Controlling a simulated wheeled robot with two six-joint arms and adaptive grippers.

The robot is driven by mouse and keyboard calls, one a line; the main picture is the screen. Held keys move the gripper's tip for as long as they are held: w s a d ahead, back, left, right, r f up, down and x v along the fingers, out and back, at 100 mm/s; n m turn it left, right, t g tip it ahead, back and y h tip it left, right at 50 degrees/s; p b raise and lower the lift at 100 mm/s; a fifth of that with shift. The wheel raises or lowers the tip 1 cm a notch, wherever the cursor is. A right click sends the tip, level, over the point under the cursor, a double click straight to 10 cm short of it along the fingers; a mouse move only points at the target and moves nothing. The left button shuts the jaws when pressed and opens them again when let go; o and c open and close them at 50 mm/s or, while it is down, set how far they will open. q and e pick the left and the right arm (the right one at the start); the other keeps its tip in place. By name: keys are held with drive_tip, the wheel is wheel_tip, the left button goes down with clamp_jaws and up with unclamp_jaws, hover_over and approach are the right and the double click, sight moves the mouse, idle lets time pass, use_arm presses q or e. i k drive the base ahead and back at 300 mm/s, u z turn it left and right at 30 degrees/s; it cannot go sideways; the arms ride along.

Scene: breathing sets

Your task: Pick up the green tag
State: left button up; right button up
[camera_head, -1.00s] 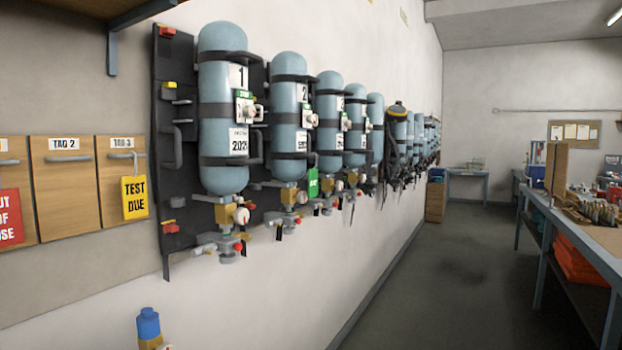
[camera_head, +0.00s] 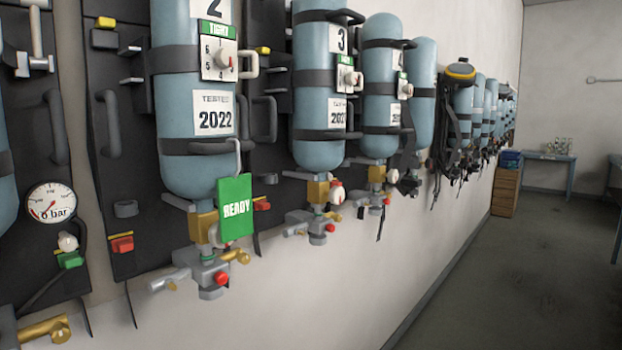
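The cylinder carries a label reading TESTED 2022 (camera_head: 214,114). Neither my left nor my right gripper shows in the head view.
More blue cylinders (camera_head: 319,90) line the wall to the right on black backplates. The dark floor (camera_head: 500,280) at the right is clear. A wooden cabinet (camera_head: 505,190) and table (camera_head: 548,157) stand far back.

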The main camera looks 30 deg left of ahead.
sight(235, 192)
drive_tip(key=i, duration=2.7)
drive_tip(key=u, duration=4)
